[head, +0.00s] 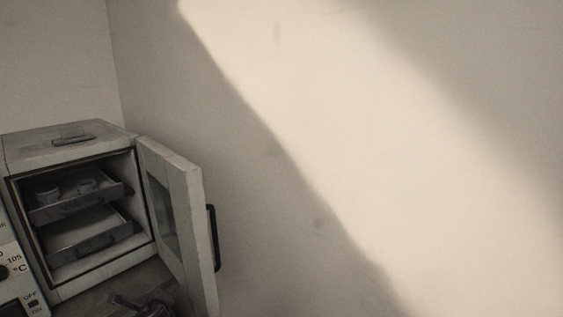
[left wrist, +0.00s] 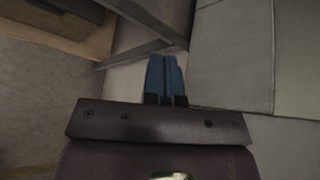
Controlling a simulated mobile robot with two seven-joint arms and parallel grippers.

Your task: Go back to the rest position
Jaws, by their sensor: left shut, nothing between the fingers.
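My left gripper (left wrist: 165,62) shows in the left wrist view with its blue fingers pressed together and nothing between them. Pale grey panels lie beyond and to the right of it. I cannot tell how far the fingers are from them. My right gripper is in neither view. In the head view a small oven-like cabinet (head: 70,145) stands at the lower left. Its door (head: 185,215) is swung open to the right.
Inside the cabinet are two trays, the upper tray (head: 75,208) holding small round dishes (head: 87,186). A control panel (head: 12,270) is at the left edge. Bare wall (head: 350,130) fills the right.

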